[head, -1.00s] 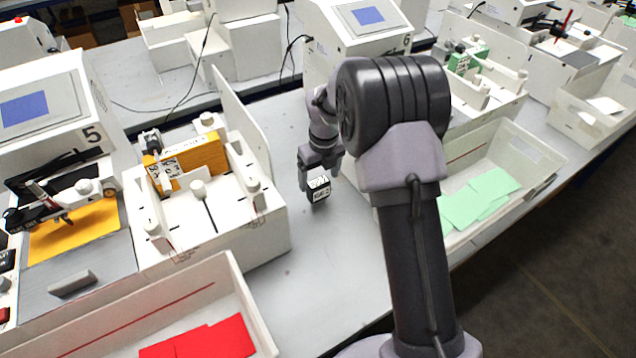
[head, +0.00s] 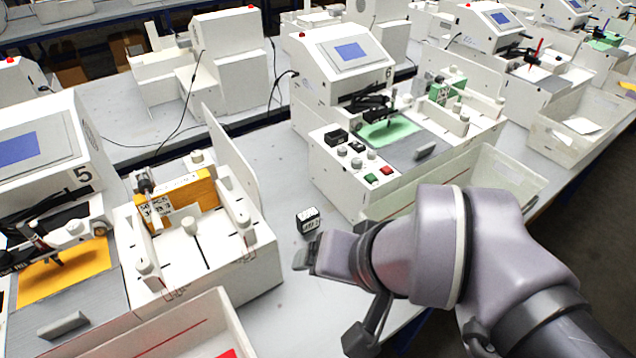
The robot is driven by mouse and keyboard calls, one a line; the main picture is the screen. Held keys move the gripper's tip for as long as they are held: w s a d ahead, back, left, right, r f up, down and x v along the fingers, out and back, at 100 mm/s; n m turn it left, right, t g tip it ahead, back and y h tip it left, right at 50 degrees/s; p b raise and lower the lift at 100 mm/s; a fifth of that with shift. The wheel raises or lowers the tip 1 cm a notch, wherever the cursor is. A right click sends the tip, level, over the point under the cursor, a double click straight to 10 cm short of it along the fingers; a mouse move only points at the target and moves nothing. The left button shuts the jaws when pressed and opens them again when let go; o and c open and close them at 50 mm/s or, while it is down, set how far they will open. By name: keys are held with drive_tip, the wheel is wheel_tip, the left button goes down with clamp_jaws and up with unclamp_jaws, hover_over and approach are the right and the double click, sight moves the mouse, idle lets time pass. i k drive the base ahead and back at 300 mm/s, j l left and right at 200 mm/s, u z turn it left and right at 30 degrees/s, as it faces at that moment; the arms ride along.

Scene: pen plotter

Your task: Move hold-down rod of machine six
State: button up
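Machine six (head: 345,50), a white plotter marked 6, stands upper centre. A small grey bar (head: 425,151), apparently its hold-down rod, lies on the grey bed plate (head: 440,138), to the right of a green sheet (head: 388,132). The bar seems to lie clear of the sheet. My gripper (head: 308,252) is low over the table in front of machine six, pointing left, well short of the bar. Its fingers are seen edge-on, so their opening is unclear. My arm hides part of the bin in front of machine six.
Machine six's front panel has a green button (head: 371,178) and a red button (head: 386,170).

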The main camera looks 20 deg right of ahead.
sight(465, 94)
drive_tip(key=z, duration=1.25)
drive_tip(key=i+l+z, duration=0.15)
drive_tip(key=i+l, duration=0.85)
drive_tip(key=i, duration=0.15)
